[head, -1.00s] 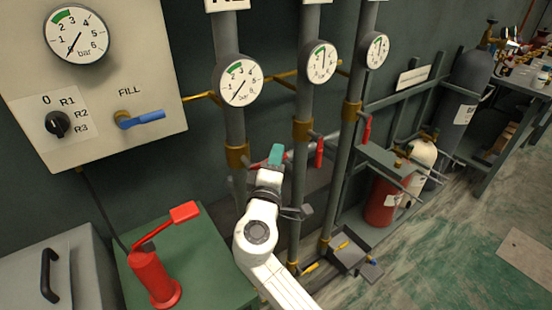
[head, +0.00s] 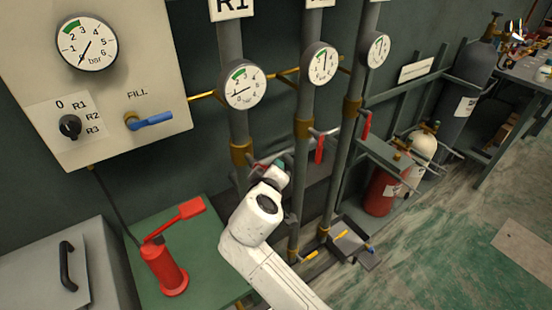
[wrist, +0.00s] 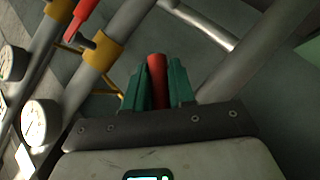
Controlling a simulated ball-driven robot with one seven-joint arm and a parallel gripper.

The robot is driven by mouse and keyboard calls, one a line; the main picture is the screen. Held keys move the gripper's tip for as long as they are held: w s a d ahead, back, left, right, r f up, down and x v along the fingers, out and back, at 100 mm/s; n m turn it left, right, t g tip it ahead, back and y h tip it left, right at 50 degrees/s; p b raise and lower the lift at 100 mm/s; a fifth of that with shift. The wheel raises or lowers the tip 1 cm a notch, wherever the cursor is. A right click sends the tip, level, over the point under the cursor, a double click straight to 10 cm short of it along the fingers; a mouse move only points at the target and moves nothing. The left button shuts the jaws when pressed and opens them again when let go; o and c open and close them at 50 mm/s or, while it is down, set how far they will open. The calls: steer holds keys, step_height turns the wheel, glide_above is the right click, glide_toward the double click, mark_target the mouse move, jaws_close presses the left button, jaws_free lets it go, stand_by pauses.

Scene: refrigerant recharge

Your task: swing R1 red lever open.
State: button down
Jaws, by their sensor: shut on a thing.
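The R1 pipe (head: 239,130) stands below the R1 sign (head: 232,6) in the head view, with a brass collar partway down. Its red lever (head: 261,167) shows only as a small red piece beside my gripper (head: 280,166); my wrist hides the rest. In the wrist view the red lever (wrist: 157,82) stands between the two green fingers of my gripper (wrist: 158,88), which are shut on it. The R1 gauge (head: 242,85) has its needle toward the low end.
Red levers (head: 319,150) and (head: 366,125) hang on the two pipes to the right. A red hand pump (head: 163,268) stands on a green top at lower left. The panel (head: 110,100) with a blue FILL handle (head: 150,120) is on the wall. Open floor lies at right.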

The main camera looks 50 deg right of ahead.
steer(key=a+m+y+p, duration=0.1)
steer(key=y+p, duration=0.1)
steer(key=a+f+m+y+p, duration=0.1)
steer(key=a+m+y+p, duration=0.1)
steer(key=y+p, duration=0.1)
steer(key=w+a+f+m+y+p, duration=0.1)
steer(key=y+p, duration=0.1)
steer(key=p, duration=0.1)
steer(key=shift+w+a+f+t+y, duration=0.1)
steer(key=shift+a+t+y, duration=0.15)
steer(key=shift+t+y, duration=0.05)
steer(key=shift+a+m, duration=0.1)
steer(key=shift+m, duration=0.2)
steer(key=c, duration=1.1)
jaws_free()
steer(key=shift+o, duration=0.3)
steer(key=v, duration=1)
steer(key=shift+s+r, duration=0.2)
steer(key=shift+r, duration=0.1)
